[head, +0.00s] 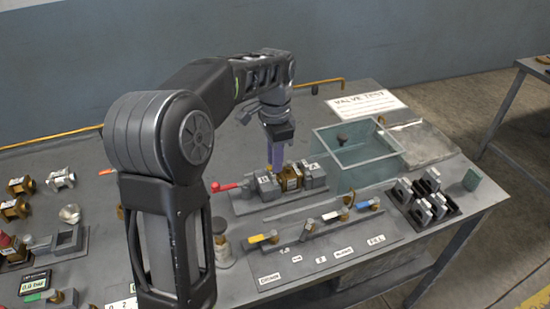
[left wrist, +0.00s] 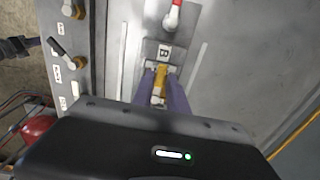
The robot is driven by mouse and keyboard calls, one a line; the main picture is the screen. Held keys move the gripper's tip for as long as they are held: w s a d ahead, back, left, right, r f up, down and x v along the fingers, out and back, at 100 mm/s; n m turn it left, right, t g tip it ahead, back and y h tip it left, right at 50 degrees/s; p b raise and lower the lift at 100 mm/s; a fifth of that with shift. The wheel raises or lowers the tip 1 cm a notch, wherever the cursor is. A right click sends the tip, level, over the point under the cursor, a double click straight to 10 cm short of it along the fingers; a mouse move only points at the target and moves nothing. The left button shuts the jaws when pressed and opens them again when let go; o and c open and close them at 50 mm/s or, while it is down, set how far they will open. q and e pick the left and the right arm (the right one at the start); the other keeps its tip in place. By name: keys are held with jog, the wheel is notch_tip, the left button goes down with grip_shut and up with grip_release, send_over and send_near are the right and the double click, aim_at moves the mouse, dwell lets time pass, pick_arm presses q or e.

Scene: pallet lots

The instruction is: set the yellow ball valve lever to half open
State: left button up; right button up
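The yellow lever (head: 270,153) stands up from the brass valve (head: 290,179) between grey labelled blocks (head: 314,175) on the bench. My left gripper (head: 277,160) points down over the valve. In the left wrist view its purple fingers (left wrist: 162,82) lie close on both sides of the yellow lever (left wrist: 160,84) and look shut on it. The fingers hide part of the lever and the valve under it. A red lever (head: 225,187) lies at the left end of the same fixture and shows at the top of the left wrist view (left wrist: 173,15). My right gripper is not in view.
A clear open bin (head: 358,158) stands right of the valve. In front runs a labelled rail (head: 315,228) with small coloured-handled valves. Black-and-grey parts (head: 426,198) stand at the right. Brass fittings (head: 15,208) lie at the left. A sign (head: 366,105) lies at the back.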

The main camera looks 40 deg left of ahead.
pick_arm(q)
grip_shut()
jog(key=shift+s+d+n, duration=0.1)
jog(key=shift+n, duration=0.3)
jog(key=shift+s+d+n+p, duration=0.1)
jog(key=shift+d+n+p, duration=0.35)
jog(key=shift+n, duration=0.9)
jog(key=shift+s+d+n+p, duration=0.1)
jog(key=shift+d+n+p, duration=0.3)
jog(key=shift+n, duration=1)
jog(key=shift+s+d+n+p, duration=0.1)
jog(key=shift+d+n+p, duration=0.35)
jog(key=shift+n, duration=0.9)
jog(key=shift+o, duration=1.9)
grip_release()
jog(key=shift+w, duration=0.1)
